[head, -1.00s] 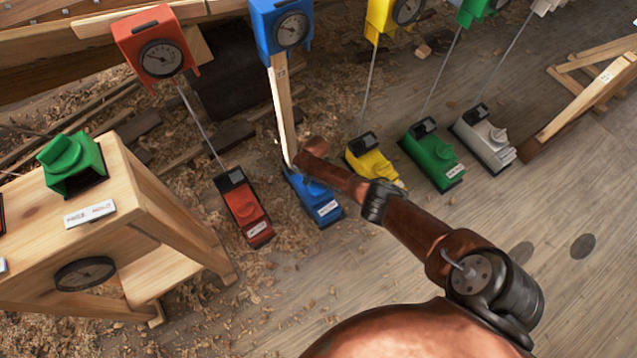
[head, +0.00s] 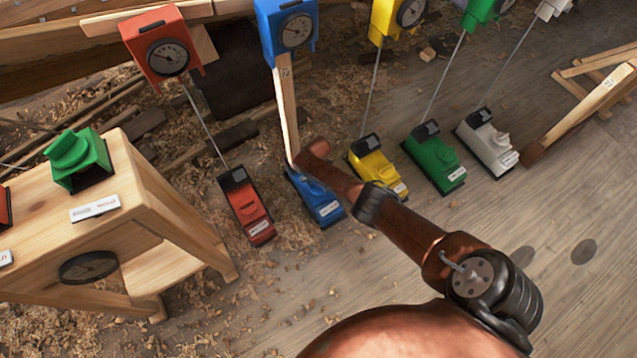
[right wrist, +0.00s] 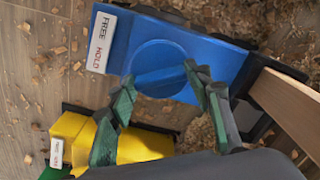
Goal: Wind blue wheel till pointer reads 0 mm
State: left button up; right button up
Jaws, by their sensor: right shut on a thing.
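The blue wheel (right wrist: 158,66) is a round knob with a raised bar on top of the blue winch box (head: 322,207); the box stands on the floor. A label on its end reads FREE and HOLD. In the right wrist view my right gripper (right wrist: 160,78) has its green fingers on either side of the wheel's bar, shut on it. My left gripper is out of view.
Red (head: 246,210), yellow (head: 376,165), green (head: 436,158) and white (head: 487,143) winch boxes stand in the same row. The yellow one is close beside my fingers. A wooden batten (head: 287,115) rises beside the blue box. A wooden bench (head: 150,200) stands left.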

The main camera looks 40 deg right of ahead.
jog(key=o, duration=1.2)
jog(key=shift+c, duration=0.2)
jog(key=shift+r, duration=0.55)
notch_tip(320, 180, up, 11)
jog(key=shift+d+f, duration=0.1)
